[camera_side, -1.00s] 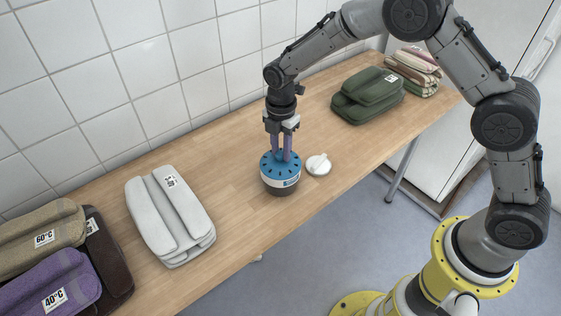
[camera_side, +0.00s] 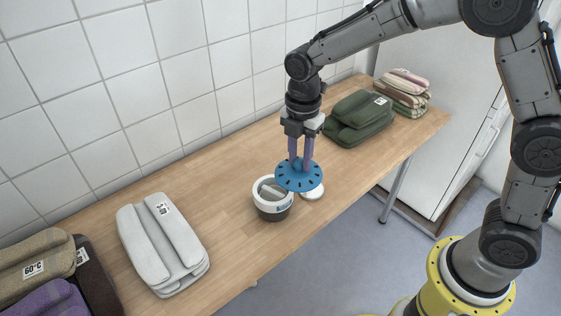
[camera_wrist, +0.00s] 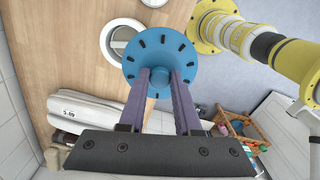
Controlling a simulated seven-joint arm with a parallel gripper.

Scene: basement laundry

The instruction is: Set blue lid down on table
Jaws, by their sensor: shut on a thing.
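My gripper (camera_side: 301,164) is shut on the blue lid (camera_side: 291,180) and holds it in the air, above and to the right of an open round container (camera_side: 272,210). The lid is a round disc with dark marks around its rim. The container is white above and dark below, with a label, and something pale shows inside it. In the wrist view the lid (camera_wrist: 160,42) sits beyond my fingertips and hides part of the table (camera_wrist: 88,60). The wooden table (camera_side: 215,190) also shows in the side view.
A small white round object (camera_side: 313,193) lies right of the container, partly under the lid. A white folded cloth (camera_side: 163,245) lies to the left, green (camera_side: 357,120) and striped (camera_side: 403,92) ones at the far right. Bare table lies between the white cloth and the container.

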